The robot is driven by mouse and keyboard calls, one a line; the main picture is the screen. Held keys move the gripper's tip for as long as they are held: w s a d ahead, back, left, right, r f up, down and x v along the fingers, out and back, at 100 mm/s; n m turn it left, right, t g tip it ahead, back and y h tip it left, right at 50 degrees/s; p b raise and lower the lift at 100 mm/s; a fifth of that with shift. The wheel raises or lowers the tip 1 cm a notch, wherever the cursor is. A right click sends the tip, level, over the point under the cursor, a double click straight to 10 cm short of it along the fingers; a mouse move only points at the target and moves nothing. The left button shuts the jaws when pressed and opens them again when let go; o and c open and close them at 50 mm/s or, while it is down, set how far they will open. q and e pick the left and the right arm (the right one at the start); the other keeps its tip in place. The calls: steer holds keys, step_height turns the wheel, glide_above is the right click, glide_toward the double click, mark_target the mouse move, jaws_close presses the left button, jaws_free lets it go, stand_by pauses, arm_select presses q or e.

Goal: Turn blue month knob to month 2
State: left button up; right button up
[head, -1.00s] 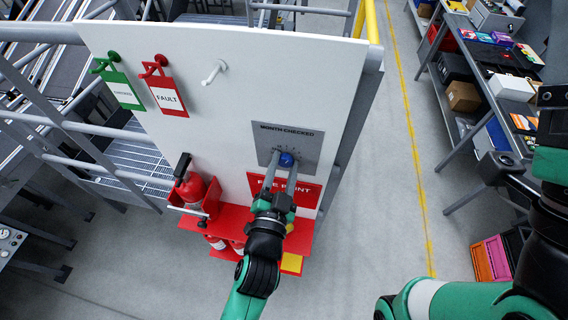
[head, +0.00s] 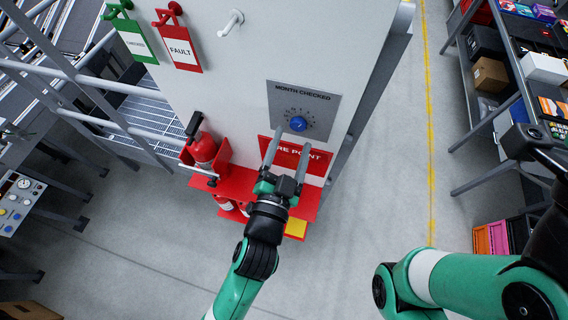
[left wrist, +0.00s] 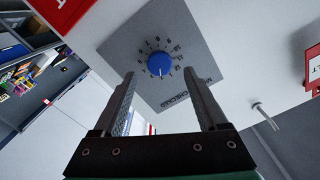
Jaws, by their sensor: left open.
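The blue month knob (head: 298,123) sits in the middle of a grey "MONTH CHECKED" plate (head: 318,97) on the white panel, with a ring of small numbers around it. The right gripper is not clearly seen; green right arm links show at lower right.
A red fire extinguisher (head: 204,148) stands on a red shelf (head: 240,183) below the panel. A red "FIRE POINT" sign (head: 314,162) is under the plate. Green (head: 132,38) and red FAULT (head: 180,48) tags and an empty white hook (head: 231,23) are on the panel's upper left.

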arm_select(q)
steer(key=v, duration=0.7)
steer(key=shift+s+b, duration=0.2)
steer(key=shift+b, duration=0.2)
